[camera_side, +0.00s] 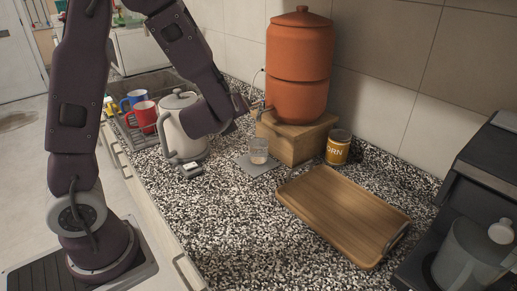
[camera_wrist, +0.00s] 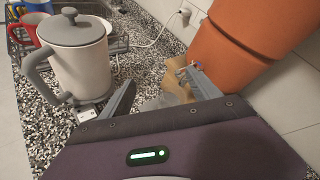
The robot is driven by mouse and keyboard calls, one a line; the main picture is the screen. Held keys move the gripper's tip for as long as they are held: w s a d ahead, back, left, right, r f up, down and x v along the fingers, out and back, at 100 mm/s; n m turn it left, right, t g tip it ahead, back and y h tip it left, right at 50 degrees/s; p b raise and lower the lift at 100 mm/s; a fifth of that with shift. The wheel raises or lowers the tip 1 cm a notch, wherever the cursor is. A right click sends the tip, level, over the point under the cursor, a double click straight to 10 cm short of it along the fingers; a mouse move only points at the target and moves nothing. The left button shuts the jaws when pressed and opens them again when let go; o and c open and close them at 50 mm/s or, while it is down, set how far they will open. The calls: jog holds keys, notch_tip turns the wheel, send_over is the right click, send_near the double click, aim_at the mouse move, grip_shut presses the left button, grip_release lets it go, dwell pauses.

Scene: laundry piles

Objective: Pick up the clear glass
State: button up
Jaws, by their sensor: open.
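The clear glass (camera_side: 259,151) stands upright on a small grey mat (camera_side: 243,161), in front of the wooden stand of the orange dispenser. My gripper (camera_side: 243,104) is above the glass and slightly left of it, near the dispenser's tap, and does not touch the glass. In the wrist view my gripper (camera_wrist: 163,88) has its two fingers spread wide with nothing held between them. A pale, see-through shape beside the right finger there may be the glass, but it is too unclear to tell.
The orange dispenser (camera_side: 298,60) rises on a wooden stand (camera_side: 296,142) close to my gripper. A white kettle (camera_side: 181,130) stands left, near red (camera_side: 145,116) and blue mugs. A yellow can (camera_side: 338,148), wooden tray (camera_side: 343,213) and coffee machine (camera_side: 470,190) are right. The front counter is clear.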

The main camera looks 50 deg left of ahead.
aim_at(261, 134)
jog(key=w+f+m+h, duration=0.1)
jog(key=w+f+m, duration=0.1)
jog(key=w+f, duration=0.1)
jog(key=w+a+f+m, duration=0.1)
jog(key=w+f+m, duration=0.2)
jog(key=f, duration=0.1)
jog(key=w+f+m+h, duration=0.1)
jog(key=w+f+m, duration=0.2)
jog(key=f, duration=0.1)
jog(key=shift+w+a+t+h, duration=0.2)
jog(key=shift+w+t+h, duration=0.1)
jog(key=shift+w+t, duration=0.1)
grip_shut()
jog(key=shift+r, duration=0.1)
